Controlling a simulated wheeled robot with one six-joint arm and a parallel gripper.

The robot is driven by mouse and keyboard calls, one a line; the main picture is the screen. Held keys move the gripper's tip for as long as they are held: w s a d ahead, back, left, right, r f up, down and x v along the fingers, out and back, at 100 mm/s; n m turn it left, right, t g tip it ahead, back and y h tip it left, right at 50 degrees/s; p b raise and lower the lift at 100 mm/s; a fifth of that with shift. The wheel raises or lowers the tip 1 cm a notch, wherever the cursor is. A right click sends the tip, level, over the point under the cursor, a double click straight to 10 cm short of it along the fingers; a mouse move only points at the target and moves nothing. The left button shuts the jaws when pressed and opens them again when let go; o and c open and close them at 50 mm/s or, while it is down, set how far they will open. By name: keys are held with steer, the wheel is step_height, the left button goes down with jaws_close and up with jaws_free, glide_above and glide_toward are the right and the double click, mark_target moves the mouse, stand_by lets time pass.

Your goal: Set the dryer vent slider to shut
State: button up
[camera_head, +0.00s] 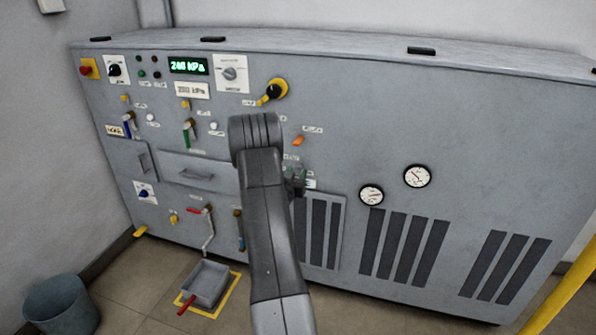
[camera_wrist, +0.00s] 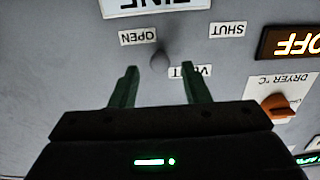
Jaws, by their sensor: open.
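In the wrist view, which shows the labels upside down, the vent slider's round grey knob (camera_wrist: 159,59) stands on the grey panel. It is close to the OPEN label (camera_wrist: 138,37) and away from the SHUT label (camera_wrist: 228,29). A VENT label (camera_wrist: 190,71) is partly covered by a finger. My gripper (camera_wrist: 157,84) is open, its two green fingers pointing at the panel. The knob shows between and just beyond the fingertips, and I cannot tell whether they touch it. In the head view my gripper (camera_head: 297,181) is at the panel behind my arm, and the slider is hidden.
An orange dryer dial (camera_wrist: 278,108) and a lit OFF display (camera_wrist: 298,42) are beside the slider. The head view shows the dial (camera_head: 299,140) above my gripper, vent grilles (camera_head: 318,232) below, two gauges (camera_head: 394,185) to the right, and a grey tray (camera_head: 206,283) on the floor.

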steer(key=shift+x, duration=1.25)
jaws_close()
steer(key=w+a+b, duration=0.1)
steer(key=w+a, duration=0.1)
steer(key=a, duration=0.4)
jaws_free()
steer(key=shift+a, duration=0.15)
